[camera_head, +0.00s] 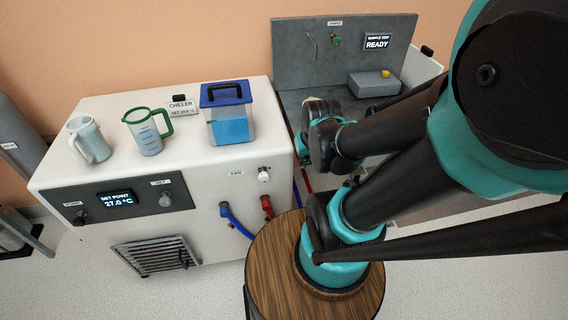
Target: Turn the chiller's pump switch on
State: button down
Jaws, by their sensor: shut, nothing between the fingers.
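The chiller (220,168) is a white cabinet at the left with a dark front panel. The pump switch (81,217) is a small dark knob at the panel's left end, beside the PUMP label. Its exact setting is too small to tell. The panel's display (118,199) reads SET POINT 27.0 °C. My gripper (321,148) is at the end of my folded arm, right of the chiller and far from the switch. It is shut and empty; its fingertips are hard to make out against the dark arm links.
A grey knob (165,199) sits right of the display, and a pale FAN knob (263,174) is farther right. Blue (235,222) and red (267,207) hoses leave the front. Two jugs and a blue-lidded tank (229,116) stand on top. A test bench (340,60) is behind my arm.

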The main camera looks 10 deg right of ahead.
aim_at(79, 221)
jog(key=u, duration=1.85)
jog(key=k+j+u, duration=0.1)
jog(key=k+u, duration=0.15)
jog(key=k+j+u, duration=0.25)
jog(key=k+l, duration=0.1)
